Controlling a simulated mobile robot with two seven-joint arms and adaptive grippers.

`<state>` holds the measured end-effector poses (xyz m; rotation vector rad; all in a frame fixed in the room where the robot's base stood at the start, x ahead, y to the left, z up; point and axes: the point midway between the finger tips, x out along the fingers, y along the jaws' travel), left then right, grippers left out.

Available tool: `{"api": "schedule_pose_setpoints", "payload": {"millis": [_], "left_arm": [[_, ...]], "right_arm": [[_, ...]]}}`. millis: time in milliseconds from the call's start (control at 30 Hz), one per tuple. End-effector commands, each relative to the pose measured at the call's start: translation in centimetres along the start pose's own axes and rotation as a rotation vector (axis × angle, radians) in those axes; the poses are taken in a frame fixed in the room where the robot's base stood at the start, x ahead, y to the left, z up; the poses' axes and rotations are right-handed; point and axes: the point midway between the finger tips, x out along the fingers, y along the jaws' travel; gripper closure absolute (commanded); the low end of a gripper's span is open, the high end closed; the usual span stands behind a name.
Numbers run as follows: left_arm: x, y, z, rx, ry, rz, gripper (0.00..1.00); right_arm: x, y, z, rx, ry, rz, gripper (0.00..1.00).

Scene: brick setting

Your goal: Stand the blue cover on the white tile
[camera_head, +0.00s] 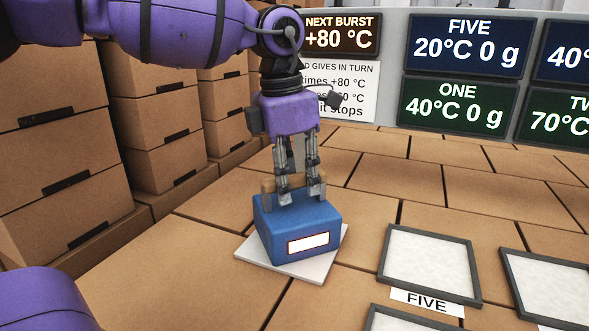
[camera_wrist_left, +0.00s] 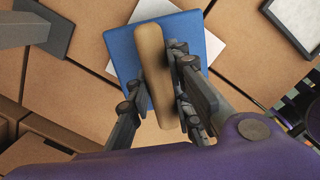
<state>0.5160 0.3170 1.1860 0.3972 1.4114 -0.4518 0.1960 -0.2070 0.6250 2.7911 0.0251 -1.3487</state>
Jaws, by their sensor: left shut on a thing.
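The blue cover (camera_head: 297,228) is a box with a tan bar handle (camera_head: 268,186) on top and a white, red-edged panel on its front. It is at the white tile (camera_head: 318,268), whose rim shows around its base; I cannot tell whether it touches the tile. My left gripper (camera_head: 300,192) comes down from above and is shut on the handle. In the left wrist view the blue cover (camera_wrist_left: 125,48) lies beneath the handle (camera_wrist_left: 158,75), with the fingers (camera_wrist_left: 160,100) on both sides of it. The white tile (camera_wrist_left: 205,40) shows past it. My right gripper is not in view.
Grey-framed pale panels (camera_head: 430,264) lie at the right, one with a FIVE label (camera_head: 428,302). Stacked cardboard boxes (camera_head: 155,120) stand at the left. Signs with temperatures (camera_head: 470,47) stand at the back. The brown tiled surface between is mostly clear.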

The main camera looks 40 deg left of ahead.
Motion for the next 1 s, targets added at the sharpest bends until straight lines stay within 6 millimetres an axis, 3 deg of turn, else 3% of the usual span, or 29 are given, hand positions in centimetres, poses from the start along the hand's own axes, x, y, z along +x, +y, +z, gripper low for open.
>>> {"api": "schedule_pose_setpoints", "payload": {"millis": [300, 333, 467, 767, 1000], "left_arm": [[0.0, 0.0, 0.2, 0.002, -0.008, 0.003, 1.0], [0.2, 0.0, 0.0, 0.0, -0.001, 0.0, 0.78], [0.1, 0.0, 0.0, 0.0, -0.001, 0.0, 0.62], [0.1, 0.0, 0.0, 0.0, -0.001, 0.001, 0.62], [-2.8, 0.0, 0.1, 0.0, -0.004, 0.003, 0.62]], "right_arm": [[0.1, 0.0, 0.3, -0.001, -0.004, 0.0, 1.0], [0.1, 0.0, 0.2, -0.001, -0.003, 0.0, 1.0], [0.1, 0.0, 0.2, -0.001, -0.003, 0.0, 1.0], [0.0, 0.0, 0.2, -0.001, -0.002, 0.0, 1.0], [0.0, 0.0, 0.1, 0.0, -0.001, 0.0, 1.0]]}}
